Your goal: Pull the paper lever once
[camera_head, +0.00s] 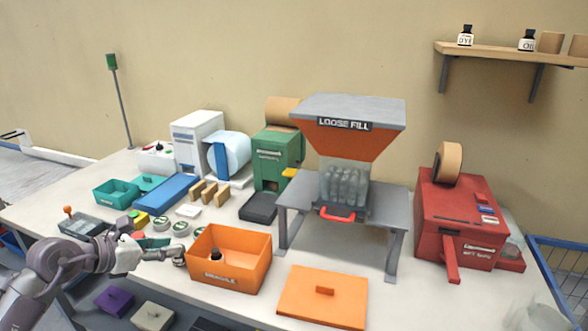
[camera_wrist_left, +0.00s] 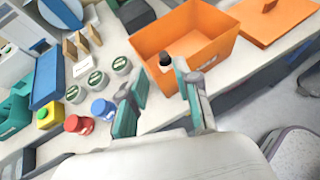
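A green machine (camera_head: 277,160) with a brown paper roll (camera_head: 283,112) on top stands at the back middle of the table. A small yellow lever (camera_head: 289,173) sticks out from its right side; I cannot read the machine's label. My left gripper (camera_head: 172,246) is left of the orange open box, well in front of the green machine and apart from the lever. In the left wrist view its two fingers (camera_wrist_left: 163,100) are spread with nothing between them. The lever is not visible there. My right gripper is not in view.
The orange box (camera_head: 248,276) holds a small dark bottle (camera_head: 215,255). Several round tins (camera_head: 180,229) stand beside my left gripper. The loose fill hopper (camera_head: 347,130) and its grey stand are right of the green machine. A red machine (camera_head: 458,220) with its own lever (camera_head: 452,262) stands far right.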

